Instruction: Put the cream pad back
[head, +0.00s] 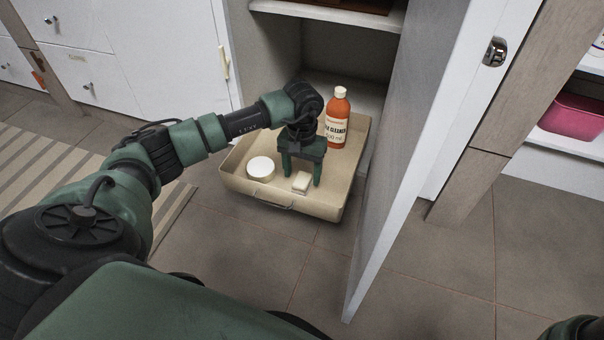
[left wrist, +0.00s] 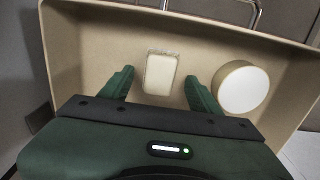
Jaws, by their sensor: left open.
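The cream pad (head: 301,182) is a small pale rectangular block lying on the floor of a beige tray (head: 326,212), near its front wall. It also shows in the left wrist view (left wrist: 160,74). My left gripper (head: 302,177) reaches down into the tray from above. It is open, with one finger on each side of the pad; in the left wrist view its fingers (left wrist: 160,80) stand apart from the pad with gaps on both sides. My right gripper is out of view.
A round white-topped tub (head: 261,168) stands left of the pad, and an orange cleaner bottle (head: 337,118) stands at the tray's back. The tray sticks out of an open cabinet (head: 272,50). Its white door (head: 420,110) stands open on the right. A pink bin (head: 572,117) sits on a right shelf.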

